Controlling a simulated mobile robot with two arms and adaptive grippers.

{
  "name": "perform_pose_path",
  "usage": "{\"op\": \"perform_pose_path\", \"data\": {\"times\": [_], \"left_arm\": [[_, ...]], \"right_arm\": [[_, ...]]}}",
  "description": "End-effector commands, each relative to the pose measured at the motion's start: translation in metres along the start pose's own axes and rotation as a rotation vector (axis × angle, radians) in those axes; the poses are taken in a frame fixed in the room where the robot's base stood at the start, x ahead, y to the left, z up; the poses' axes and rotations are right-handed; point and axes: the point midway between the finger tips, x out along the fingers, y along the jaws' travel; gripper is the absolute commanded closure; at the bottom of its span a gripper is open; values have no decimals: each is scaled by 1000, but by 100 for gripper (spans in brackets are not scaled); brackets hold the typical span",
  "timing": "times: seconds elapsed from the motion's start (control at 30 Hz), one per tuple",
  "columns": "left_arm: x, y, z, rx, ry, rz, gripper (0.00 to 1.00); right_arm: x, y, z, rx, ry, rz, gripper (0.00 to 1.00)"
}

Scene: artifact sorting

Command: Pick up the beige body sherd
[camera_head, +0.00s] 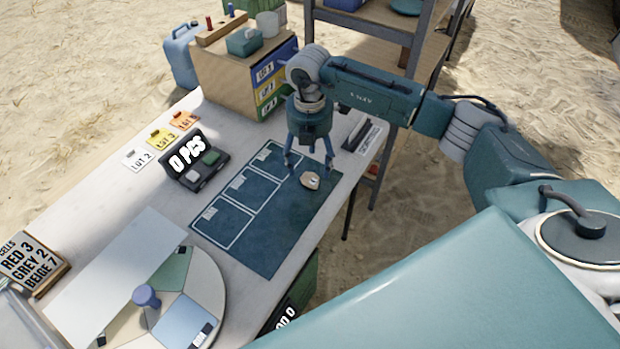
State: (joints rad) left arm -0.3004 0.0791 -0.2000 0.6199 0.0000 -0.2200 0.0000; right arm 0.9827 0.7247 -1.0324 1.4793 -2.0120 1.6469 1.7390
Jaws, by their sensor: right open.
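The beige body sherd (311,181) is a small, light tan piece with a dark mark on it. It lies on the dark teal mat (285,230), near the mat's far right part and outside the outlined boxes. My right gripper (309,172) points down over the sherd, with its fingers spread open. The fingertips are close to the sherd, but I cannot tell whether they touch it. My left gripper is not in view.
A counter reading "0 PCS" (188,156) stands left of the mat. A round sorting tray (213,285) with a blue knob is at the lower left. A wooden cabinet (222,84) with labelled drawers stands at the back. The mat's boxes look empty.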

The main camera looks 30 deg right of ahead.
Motion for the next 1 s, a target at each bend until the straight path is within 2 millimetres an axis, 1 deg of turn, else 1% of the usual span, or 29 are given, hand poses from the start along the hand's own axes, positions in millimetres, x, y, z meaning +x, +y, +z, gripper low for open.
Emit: {"op": "perform_pose_path", "data": {"times": [0.03, 0.17, 0.27, 0.4, 0.5, 0.6, 0.8, 0.83, 0.87, 0.9, 0.97, 1.0], "left_arm": [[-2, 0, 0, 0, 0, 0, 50], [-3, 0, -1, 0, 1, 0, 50], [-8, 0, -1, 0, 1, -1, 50], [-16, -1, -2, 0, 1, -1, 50], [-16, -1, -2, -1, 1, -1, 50], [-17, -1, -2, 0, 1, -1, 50], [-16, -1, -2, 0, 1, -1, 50], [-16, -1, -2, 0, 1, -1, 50], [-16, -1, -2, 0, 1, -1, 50], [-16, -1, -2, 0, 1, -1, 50], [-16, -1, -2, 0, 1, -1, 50], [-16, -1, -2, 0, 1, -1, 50]], "right_arm": [[5, 0, 0, 0, 1, -1, 32], [14, 0, -1, -2, 2, 0, 32], [23, 1, 1, -2, 3, 0, 32], [44, 3, 5, -2, 4, -1, 32], [58, 3, 4, -3, 4, 1, 32], [64, 3, 5, -3, 3, 3, 32], [65, 4, 5, -4, 3, 4, 32], [65, 4, 5, -4, 3, 4, 34], [65, 4, 5, -4, 3, 4, 40], [65, 4, 5, -4, 3, 4, 48], [65, 4, 5, -4, 3, 4, 60], [65, 4, 5, -4, 3, 4, 68]]}}
